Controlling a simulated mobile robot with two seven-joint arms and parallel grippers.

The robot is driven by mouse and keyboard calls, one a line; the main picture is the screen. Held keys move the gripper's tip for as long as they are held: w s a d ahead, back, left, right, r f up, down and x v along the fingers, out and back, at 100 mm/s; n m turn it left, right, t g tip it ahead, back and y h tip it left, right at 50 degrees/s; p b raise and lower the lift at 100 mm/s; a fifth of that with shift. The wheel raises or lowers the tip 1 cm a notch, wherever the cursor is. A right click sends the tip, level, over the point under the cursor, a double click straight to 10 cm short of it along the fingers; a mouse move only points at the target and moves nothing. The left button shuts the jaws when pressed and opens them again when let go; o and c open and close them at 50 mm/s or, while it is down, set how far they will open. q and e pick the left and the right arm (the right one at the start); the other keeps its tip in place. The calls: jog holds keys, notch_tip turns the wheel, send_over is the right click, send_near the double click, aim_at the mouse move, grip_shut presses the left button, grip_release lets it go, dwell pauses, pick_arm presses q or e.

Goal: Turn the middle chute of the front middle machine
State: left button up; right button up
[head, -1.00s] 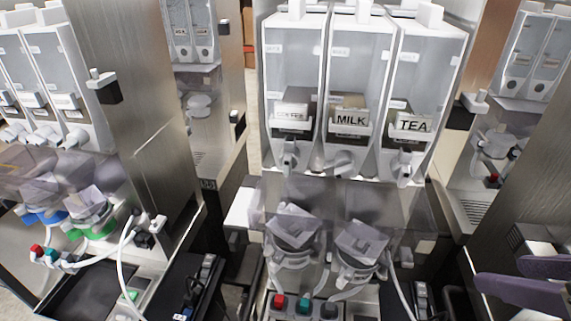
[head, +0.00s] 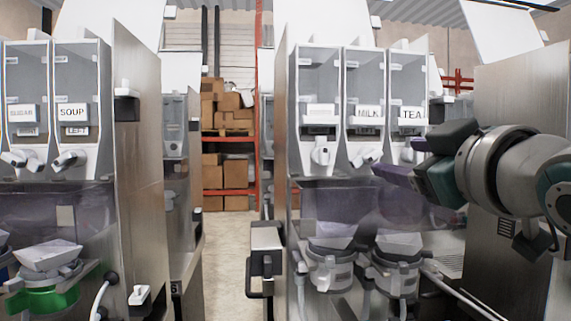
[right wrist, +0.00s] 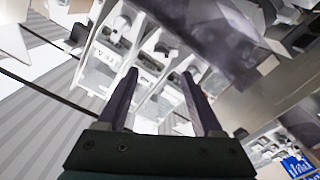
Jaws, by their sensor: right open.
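The front middle machine (head: 318,85) has three clear canisters side by side, with MILK on the middle one and TEA on the right one. Its middle chute (head: 366,157) is a white spout under the MILK canister and sits slanted to one side. The left chute (head: 320,152) points down. The right chute under TEA is partly hidden by my right gripper (head: 392,176). That gripper is open and empty, in front of the TEA side, right of the middle chute. In the right wrist view its purple fingers (right wrist: 160,98) stand apart with the canisters beyond. My left gripper is not in view.
A steel side panel (head: 515,110) stands close on the right. Another machine (head: 75,90) stands at the left, with a narrow aisle (head: 225,250) between.

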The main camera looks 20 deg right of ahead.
aim_at(374, 155)
jog(key=p+x, duration=0.1)
jog(key=x, duration=0.6)
jog(key=shift+w, duration=0.3)
grip_shut()
